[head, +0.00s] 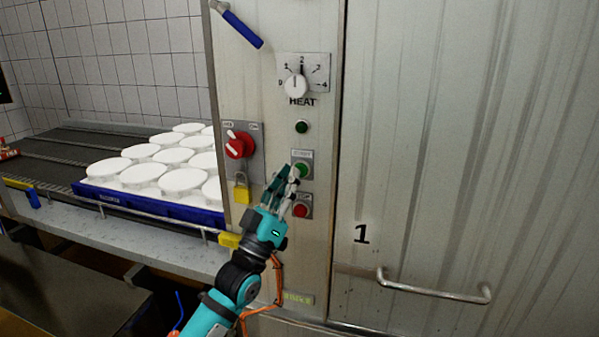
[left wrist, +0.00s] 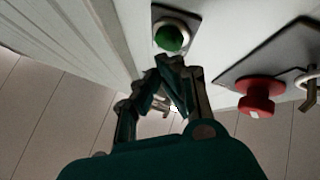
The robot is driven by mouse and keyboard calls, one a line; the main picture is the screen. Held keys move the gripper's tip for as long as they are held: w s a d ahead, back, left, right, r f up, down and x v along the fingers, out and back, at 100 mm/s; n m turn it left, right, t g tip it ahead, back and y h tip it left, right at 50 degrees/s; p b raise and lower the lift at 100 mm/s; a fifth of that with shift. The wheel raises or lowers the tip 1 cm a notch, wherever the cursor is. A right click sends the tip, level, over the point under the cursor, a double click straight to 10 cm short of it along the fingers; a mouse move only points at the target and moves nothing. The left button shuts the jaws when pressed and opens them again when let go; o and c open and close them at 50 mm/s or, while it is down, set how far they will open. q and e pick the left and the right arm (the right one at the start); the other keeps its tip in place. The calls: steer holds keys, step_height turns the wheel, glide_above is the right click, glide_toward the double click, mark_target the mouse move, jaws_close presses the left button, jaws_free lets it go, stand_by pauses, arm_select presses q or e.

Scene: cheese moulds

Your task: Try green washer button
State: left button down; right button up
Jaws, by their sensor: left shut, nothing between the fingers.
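The green button (head: 301,168) sits on a small grey plate on the washer's metal control panel. In the left wrist view the green button (left wrist: 169,38) shows just beyond my fingertips. My left gripper (head: 294,172) is shut and empty, with its fingertips at the button's left edge in the head view. It also shows closed in the left wrist view (left wrist: 170,62). I cannot tell whether the tips touch the button. A red button (head: 300,211) is below the green one, close to my fingers. My right gripper is not in view.
A red rotary switch (head: 239,145) and a yellow padlock (head: 241,190) are left of my fingers. A dark green lamp (head: 302,127) and heat dial (head: 295,86) are above. White moulds (head: 181,182) stand in a blue tray (head: 150,208) at left. A door handle (head: 435,291) projects at right.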

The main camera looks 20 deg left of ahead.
arm_select(q)
steer(key=shift+w, duration=0.35)
steer(key=shift+w+b, duration=0.35)
steer(key=shift+w, duration=0.2)
stand_by(0.6)
steer(key=shift+s, duration=0.15)
steer(key=shift+s+p, duration=0.45)
steer(key=shift+s, duration=0.35)
steer(key=s+p, duration=0.2)
steer(key=s, duration=0.3)
stand_by(0.4)
stand_by(0.4)
